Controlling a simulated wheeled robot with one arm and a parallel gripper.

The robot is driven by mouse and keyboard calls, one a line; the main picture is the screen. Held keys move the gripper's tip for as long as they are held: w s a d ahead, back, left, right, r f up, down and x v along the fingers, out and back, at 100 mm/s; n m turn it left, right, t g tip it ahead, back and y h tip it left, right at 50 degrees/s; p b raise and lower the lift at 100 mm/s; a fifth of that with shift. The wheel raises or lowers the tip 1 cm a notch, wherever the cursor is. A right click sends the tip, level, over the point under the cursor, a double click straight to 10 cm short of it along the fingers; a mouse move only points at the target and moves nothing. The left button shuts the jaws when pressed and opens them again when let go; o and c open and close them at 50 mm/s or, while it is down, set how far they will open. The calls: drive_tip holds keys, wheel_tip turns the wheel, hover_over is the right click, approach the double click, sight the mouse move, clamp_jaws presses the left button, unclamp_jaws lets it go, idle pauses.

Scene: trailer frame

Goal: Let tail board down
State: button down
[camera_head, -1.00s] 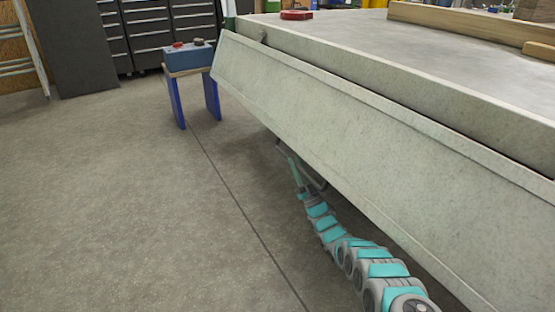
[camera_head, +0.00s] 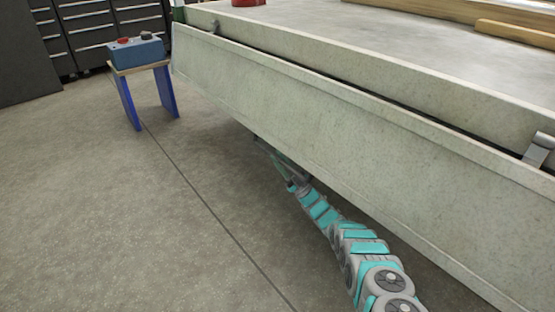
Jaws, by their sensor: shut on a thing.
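The tail board (camera_head: 270,98) is a long, pale grey panel along the trailer's edge. It hangs steeply from its upper edge, below the level of the trailer bed (camera_head: 330,35). A metal bracket (camera_head: 541,150) shows at the gap between board and bed on the right, and a smaller one (camera_head: 214,26) at the far left end. My gripper (camera_head: 262,144) is at the board's lower edge, shut on it. The fingertips are small and partly hidden under that edge. My grey and teal arm reaches up to it from the bottom right.
Dark drawer cabinets (camera_head: 95,30) line the back. Wooden beams (camera_head: 515,33) and a red object lie on the bed. The floor (camera_head: 110,220) at left is clear.

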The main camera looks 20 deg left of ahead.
drive_tip(key=c, duration=1)
unclamp_jaws()
drive_tip(key=shift+s+a+f, duration=0.15)
drive_tip(key=shift+f, duration=0.25)
drive_tip(key=shift+o, duration=1.2)
drive_tip(key=shift+r, duration=0.2)
drive_tip(key=v, duration=0.8)
